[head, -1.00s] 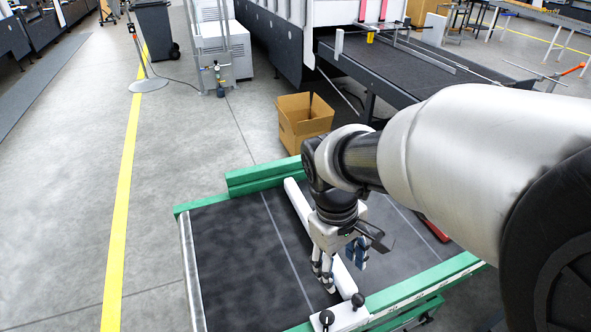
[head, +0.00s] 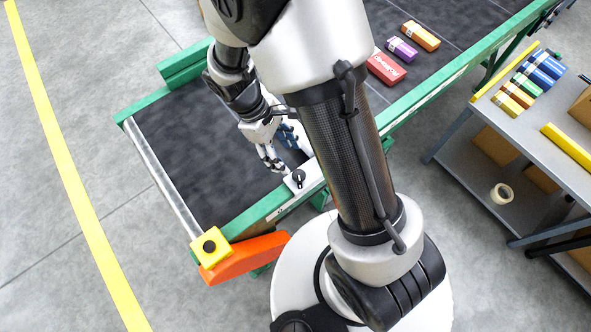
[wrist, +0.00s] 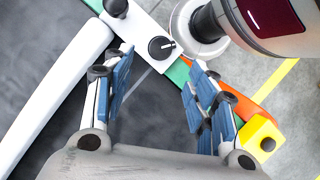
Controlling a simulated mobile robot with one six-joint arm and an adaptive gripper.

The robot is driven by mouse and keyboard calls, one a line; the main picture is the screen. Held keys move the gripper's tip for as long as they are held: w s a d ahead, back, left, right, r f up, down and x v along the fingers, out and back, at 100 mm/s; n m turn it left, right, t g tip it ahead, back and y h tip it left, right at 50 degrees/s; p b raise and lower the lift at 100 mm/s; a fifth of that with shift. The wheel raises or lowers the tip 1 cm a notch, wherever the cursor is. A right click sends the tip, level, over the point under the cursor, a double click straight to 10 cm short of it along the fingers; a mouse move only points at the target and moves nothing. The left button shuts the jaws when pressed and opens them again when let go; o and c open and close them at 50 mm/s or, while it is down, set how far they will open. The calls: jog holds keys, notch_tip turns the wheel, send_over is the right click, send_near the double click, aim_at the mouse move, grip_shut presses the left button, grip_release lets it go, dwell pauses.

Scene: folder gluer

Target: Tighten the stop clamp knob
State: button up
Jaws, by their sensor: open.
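The black round knob with a white pointer mark (wrist: 161,48) sits on a white clamp block (wrist: 138,22) in the wrist view. It also shows on the block at the green conveyor rail in the head view (head: 298,177). A second black knob (wrist: 115,7) is at the block's upper end. A long white stop bar (wrist: 55,85) lies across the dark belt. My gripper (wrist: 160,72) is open and empty, its blue-padded fingers spread on either side of the pointer knob's line. In the head view, my gripper (head: 283,153) is beside the block; contact cannot be told.
A yellow box with a black button (head: 210,247) and an orange part (head: 245,260) are at the conveyor corner. Several coloured cartons lie on the belt, including a red one (head: 386,68). A grey table (head: 530,130) stands at right.

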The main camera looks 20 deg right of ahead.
aim_at(298, 175)
jog(key=b+x, duration=0.2)
jog(key=x, duration=0.6)
jog(key=shift+s+d+f, duration=0.1)
jog(key=shift+s+f, duration=0.05)
jog(key=shift+f, duration=0.2)
jog(key=shift+c, duration=0.4)
jog(key=c, duration=0.9)
